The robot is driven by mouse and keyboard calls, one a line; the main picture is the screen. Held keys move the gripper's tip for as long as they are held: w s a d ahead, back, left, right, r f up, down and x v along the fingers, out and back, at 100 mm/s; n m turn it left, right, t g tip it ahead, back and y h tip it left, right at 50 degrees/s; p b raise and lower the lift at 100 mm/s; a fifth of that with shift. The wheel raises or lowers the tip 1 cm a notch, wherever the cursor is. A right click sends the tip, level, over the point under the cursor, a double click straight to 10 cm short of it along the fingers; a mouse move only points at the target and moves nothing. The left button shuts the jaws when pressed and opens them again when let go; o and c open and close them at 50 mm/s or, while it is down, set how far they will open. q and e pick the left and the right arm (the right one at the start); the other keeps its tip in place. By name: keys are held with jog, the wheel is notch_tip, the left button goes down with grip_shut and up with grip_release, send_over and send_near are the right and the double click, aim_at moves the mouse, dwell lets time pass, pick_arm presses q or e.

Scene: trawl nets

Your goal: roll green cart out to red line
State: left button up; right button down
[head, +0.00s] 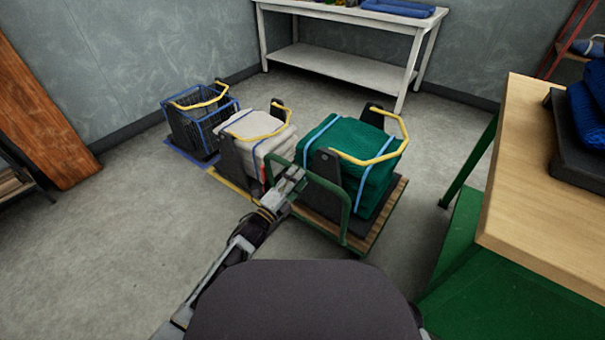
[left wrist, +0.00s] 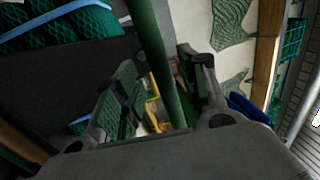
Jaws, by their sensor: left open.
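The green cart (head: 387,226) has a wooden deck and a green tube push handle (head: 345,212) on its near side. It carries a bundle of green netting (head: 343,142) with light blue straps and a yellow bar. My left gripper (head: 291,180) is at the left upright of the handle. In the left wrist view the green handle tube (left wrist: 160,55) runs between the two open fingers, and I see no firm grip on it. The netting also shows in the left wrist view (left wrist: 65,32). No red line is visible on the floor. My right gripper is out of view.
A yellow cart with a pale bundle (head: 250,132) stands close left of the green cart, and a blue cart with a wire basket (head: 203,122) beyond it. A wooden-topped table (head: 535,190) stands right. A white bench (head: 340,64) is behind. Floor at left is clear.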

pick_arm(q)
jog(key=shift+b+x, duration=0.5)
jog(key=shift+x, duration=1.35)
grip_shut()
